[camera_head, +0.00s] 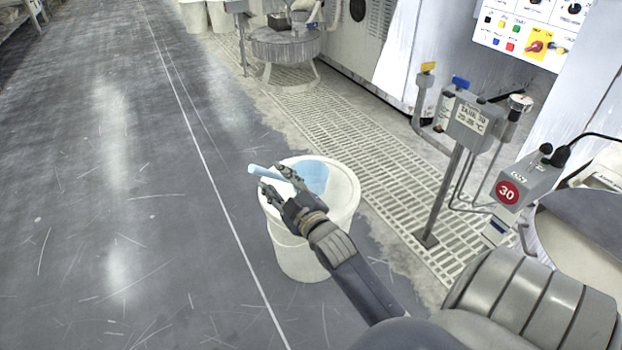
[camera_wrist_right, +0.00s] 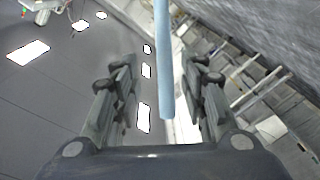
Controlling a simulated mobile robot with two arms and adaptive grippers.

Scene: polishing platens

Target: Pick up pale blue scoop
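The pale blue scoop (camera_head: 314,176) is at the top of a white bucket (camera_head: 296,262) in the head view. Its wide part shows within the rim, and its handle (camera_head: 257,170) sticks out to the left past the rim. My right gripper (camera_head: 272,181) is at the handle, with its arm coming in from the lower right. In the right wrist view the handle (camera_wrist_right: 164,75) runs between the two open fingers, with a visible gap on each side. The gripper hides part of the handle and rim in the head view. My left gripper is not in view.
A post with a grey sign box (camera_head: 470,125) stands right of the bucket on a floor grating (camera_head: 385,165). A grey box marked 30 (camera_head: 525,185) is at the right. A round stand (camera_head: 285,45) is at the back. The floor at left is clear.

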